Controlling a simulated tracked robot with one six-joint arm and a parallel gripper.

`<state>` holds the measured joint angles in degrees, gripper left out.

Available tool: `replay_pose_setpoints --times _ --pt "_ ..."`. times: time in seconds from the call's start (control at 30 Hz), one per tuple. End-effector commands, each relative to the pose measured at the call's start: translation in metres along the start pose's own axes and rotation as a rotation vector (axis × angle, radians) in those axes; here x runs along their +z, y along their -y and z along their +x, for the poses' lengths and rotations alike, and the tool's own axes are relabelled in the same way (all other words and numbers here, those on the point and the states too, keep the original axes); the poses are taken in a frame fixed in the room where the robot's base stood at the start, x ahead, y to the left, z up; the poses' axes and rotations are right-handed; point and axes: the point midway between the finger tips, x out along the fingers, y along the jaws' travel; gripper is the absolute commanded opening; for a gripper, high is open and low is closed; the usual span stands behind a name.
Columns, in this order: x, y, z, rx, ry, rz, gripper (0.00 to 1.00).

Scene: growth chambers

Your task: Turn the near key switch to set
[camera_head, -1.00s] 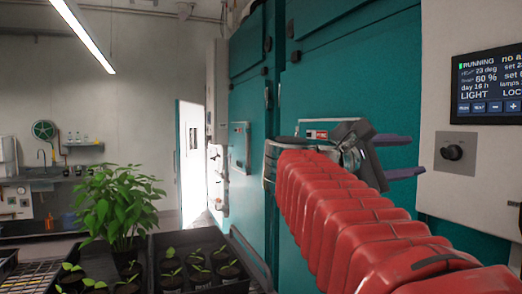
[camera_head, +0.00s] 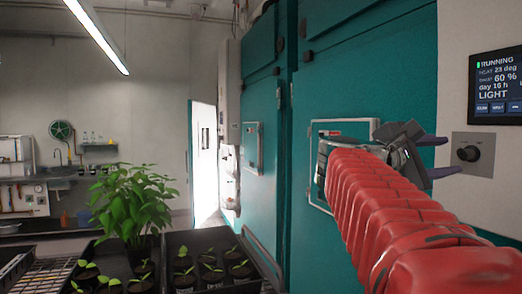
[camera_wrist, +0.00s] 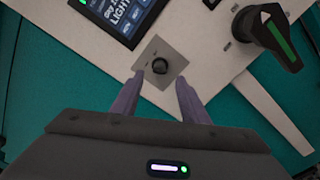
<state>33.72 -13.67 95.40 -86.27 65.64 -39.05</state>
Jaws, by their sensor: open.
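The near key switch is a round black knob (camera_head: 468,153) on a square grey plate (camera_head: 485,165), set in a pale panel under a lit screen. My gripper (camera_head: 443,156) is open and empty, its two purple-grey fingers pointing right toward the switch. In the wrist view the knob (camera_wrist: 160,66) shows just beyond the gap between the open fingers (camera_wrist: 158,92), with the plate behind it. The fingers do not visibly hold the knob. The marks on the plate are too small to read.
The screen (camera_head: 497,82) reads RUNNING and LIGHT. In the wrist view a larger black handle with a green stripe (camera_wrist: 272,35) lies right of the switch. Teal chamber doors (camera_head: 350,75) stand behind my arm. Seedling trays (camera_head: 210,262) and a leafy plant (camera_head: 130,203) are at lower left.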

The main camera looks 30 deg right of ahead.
Motion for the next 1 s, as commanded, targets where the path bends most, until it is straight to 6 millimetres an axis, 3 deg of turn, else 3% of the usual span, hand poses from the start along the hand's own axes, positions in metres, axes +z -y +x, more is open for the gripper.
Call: replay_pose_setpoints --times 0.6,1.0 --pt "0.000 0.001 0.068 -0.002 0.001 -0.001 0.41" --pt "-0.001 0.000 0.072 0.000 -0.001 0.000 0.40"
